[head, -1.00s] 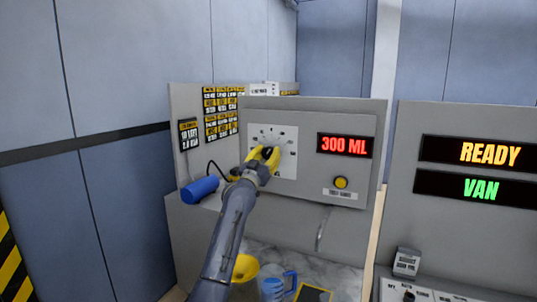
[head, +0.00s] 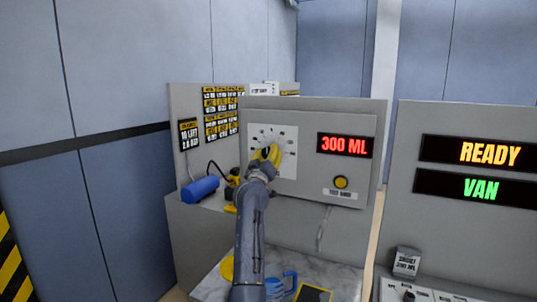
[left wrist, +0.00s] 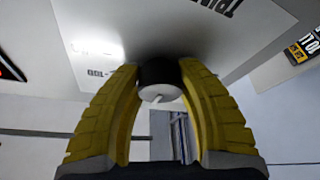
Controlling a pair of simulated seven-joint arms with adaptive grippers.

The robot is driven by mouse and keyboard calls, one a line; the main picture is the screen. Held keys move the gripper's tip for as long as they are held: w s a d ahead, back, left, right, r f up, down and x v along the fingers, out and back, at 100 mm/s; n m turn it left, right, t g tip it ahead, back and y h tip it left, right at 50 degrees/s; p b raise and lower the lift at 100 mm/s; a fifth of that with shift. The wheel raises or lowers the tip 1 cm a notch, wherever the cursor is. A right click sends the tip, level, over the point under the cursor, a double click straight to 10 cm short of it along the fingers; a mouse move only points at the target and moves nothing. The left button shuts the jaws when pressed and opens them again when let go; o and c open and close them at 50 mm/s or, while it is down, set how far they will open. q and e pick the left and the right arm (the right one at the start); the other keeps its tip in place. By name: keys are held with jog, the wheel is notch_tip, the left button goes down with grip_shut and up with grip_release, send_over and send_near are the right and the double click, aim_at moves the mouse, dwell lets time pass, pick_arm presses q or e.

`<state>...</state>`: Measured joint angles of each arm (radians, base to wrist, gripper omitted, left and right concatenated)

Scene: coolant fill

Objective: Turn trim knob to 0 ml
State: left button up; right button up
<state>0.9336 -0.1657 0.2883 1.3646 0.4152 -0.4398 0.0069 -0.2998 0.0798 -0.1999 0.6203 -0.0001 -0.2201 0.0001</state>
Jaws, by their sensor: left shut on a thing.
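The trim knob (left wrist: 158,84) is black with a pale end cap and stands out from the white dial plate (head: 288,138) on the grey panel. My left gripper (head: 268,156) is at the dial, its yellow fingers closed on opposite sides of the knob, as the left wrist view shows. The gripper hides the knob in the head view. Tick marks show around the upper part of the dial; their labels are too small to read. The red display (head: 344,145) right of the dial reads 300 ML. My right gripper is not in view.
A yellow button (head: 341,182) sits below the display. A blue cylinder (head: 200,189) lies left of the dial. A blue jug (head: 283,284) and a yellow item (head: 227,268) are on the counter below. Right, another panel (head: 480,152) reads READY and VAN.

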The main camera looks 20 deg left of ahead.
pick_arm(q)
jog(key=shift+r, duration=0.15)
jog(key=o, duration=1.3)
jog(key=shift+c, duration=0.2)
jog(key=v, duration=1.2)
jog(key=shift+a, duration=0.1)
